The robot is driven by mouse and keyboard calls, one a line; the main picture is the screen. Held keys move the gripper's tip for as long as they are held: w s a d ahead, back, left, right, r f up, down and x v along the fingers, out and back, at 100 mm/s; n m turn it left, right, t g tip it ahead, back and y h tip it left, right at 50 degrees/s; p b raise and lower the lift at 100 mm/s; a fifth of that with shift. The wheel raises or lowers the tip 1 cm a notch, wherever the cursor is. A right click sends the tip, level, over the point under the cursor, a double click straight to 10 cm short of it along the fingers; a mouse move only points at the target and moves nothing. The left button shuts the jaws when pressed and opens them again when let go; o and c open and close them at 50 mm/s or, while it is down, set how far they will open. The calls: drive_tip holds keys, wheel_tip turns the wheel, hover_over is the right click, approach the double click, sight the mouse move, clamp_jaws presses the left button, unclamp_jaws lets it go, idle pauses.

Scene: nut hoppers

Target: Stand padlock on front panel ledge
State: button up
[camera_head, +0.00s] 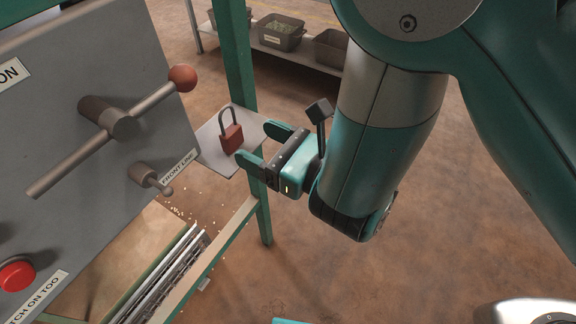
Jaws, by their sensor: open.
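A red padlock (232,138) with a dark shackle stands upright on the light grey ledge (212,157) beside the green post, shackle up. My gripper (254,146) is open just right of the padlock, its two dark fingers pointing left toward it. The far fingertip is near the ledge's right side and the near fingertip is over the ledge's right edge. The fingers appear apart from the padlock, with nothing between them. The grey front panel (75,95) fills the left.
A red-knobbed lever (110,128) and a small handle (150,178) stick out from the panel close to the ledge. A red button (17,275) is lower left. A green post (233,60) rises behind the ledge. Bins (280,33) stand on a rear shelf.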

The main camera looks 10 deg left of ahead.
drive_tip(key=v, duration=0.5)
drive_tip(key=w+d+r+m+t+h, duration=0.15)
drive_tip(key=w+d+m+h, duration=0.4)
drive_tip(key=m, duration=0.65)
drive_tip(key=w+d+r+m+t+h, duration=0.15)
drive_tip(key=w+d+m+h, duration=0.4)
drive_tip(key=m, duration=0.75)
drive_tip(key=s+d+r+m+g, duration=0.4)
drive_tip(key=s+m+g, duration=0.1)
drive_tip(key=s+m, duration=0.3)
drive_tip(key=s+d+r+m+g+h, duration=0.1)
drive_tip(key=s+d+r+m+g, duration=0.2)
drive_tip(key=s+m, duration=0.6)
drive_tip(key=shift+s+d+r+m+g, duration=0.35)
drive_tip(key=shift+s+d+g, duration=0.3)
drive_tip(key=shift+d+g, duration=0.3)
